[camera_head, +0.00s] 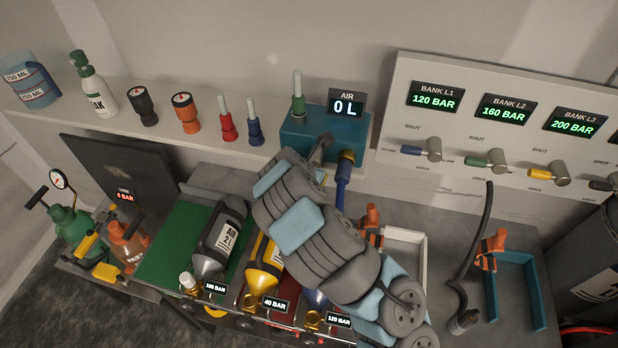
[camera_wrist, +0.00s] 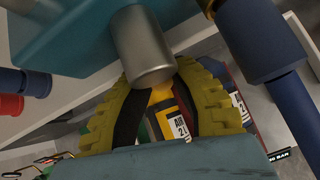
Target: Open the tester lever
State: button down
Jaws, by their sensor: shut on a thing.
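The tester is a teal box (camera_head: 345,130) on the shelf, with an "AIR 0 L" display (camera_head: 345,103) above it. A grey metal cylinder, seemingly the tester lever's body (camera_head: 320,149), sticks out of its front. In the wrist view this cylinder (camera_wrist: 143,45) reaches down between the yellow ribbed fingers of my gripper (camera_wrist: 160,82), which are closed around its end. Any lever handle is hidden there. In the head view my arm covers the fingers.
A blue hose fitting (camera_head: 344,170) hangs from the tester just right of the cylinder, close to my gripper; it also shows in the wrist view (camera_wrist: 262,45). Gas bottles, one black (camera_head: 222,238) and one yellow (camera_head: 266,260), lie below. Bank valves line the panel (camera_head: 440,80) at right.

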jog(key=shift+s+d+f+h, duration=0.1)
jog(key=shift+d+h, duration=0.05)
jog(key=shift+h, duration=0.25)
jog(key=shift+d+n, duration=0.15)
jog(key=shift+n, duration=0.15)
jog(key=c, duration=0.8)
grip_release()
jog(key=shift+s, duration=0.1)
jog(key=shift+c, duration=0.2)
jog(key=shift+r+y+p, duration=0.25)
jog(key=shift+y+p, duration=0.15)
jog(key=a+m+y+p, duration=0.1)
jog(key=p, duration=0.2)
jog(key=shift+r, duration=0.1)
jog(key=shift+w+y+p, duration=0.2)
jog(key=shift+y+p, duration=0.1)
jog(key=shift+p, duration=0.55)
